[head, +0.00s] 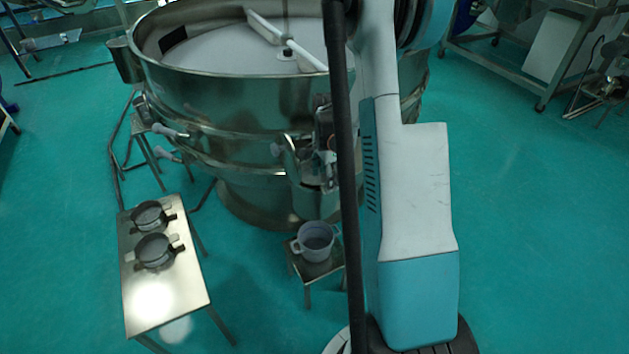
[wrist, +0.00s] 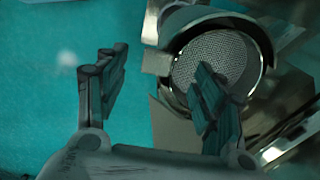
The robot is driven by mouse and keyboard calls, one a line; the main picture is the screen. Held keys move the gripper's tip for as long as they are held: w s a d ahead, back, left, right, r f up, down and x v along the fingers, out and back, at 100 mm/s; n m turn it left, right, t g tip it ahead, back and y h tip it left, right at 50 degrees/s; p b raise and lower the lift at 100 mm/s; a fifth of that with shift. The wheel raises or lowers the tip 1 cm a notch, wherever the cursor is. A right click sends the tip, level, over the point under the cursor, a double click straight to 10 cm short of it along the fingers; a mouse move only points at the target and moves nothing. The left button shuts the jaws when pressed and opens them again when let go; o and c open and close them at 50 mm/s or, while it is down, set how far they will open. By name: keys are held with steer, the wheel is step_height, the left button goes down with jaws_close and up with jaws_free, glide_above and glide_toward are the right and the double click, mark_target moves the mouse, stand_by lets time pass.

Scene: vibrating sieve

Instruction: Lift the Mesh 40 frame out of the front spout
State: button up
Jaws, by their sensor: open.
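In the wrist view, a round metal frame with a grey woven mesh (wrist: 212,58) sits in the mouth of the metal front spout (wrist: 262,35). A pale tab (wrist: 157,62) sticks out at its left side. I cannot read any mesh number. My gripper (wrist: 158,75) is open and empty, its two fingers wide apart. The right finger overlaps the mesh in the picture; I cannot tell if it touches. The left finger is over the green floor. In the head view, my arm covers part of the spout area of the big round sieve (head: 235,110), and my gripper cannot be made out there.
A small metal table (head: 165,295) at the lower left holds two round frames with side tabs (head: 150,215) (head: 154,250). A grey-white mug-like pot (head: 314,240) stands on a low stool (head: 318,268) below the sieve.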

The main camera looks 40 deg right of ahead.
step_height(320, 180, down, 5)
steer(key=b, duration=0.2)
steer(key=shift+d+f+b, duration=0.15)
steer(key=shift+b, duration=0.25)
steer(key=c, duration=1.2)
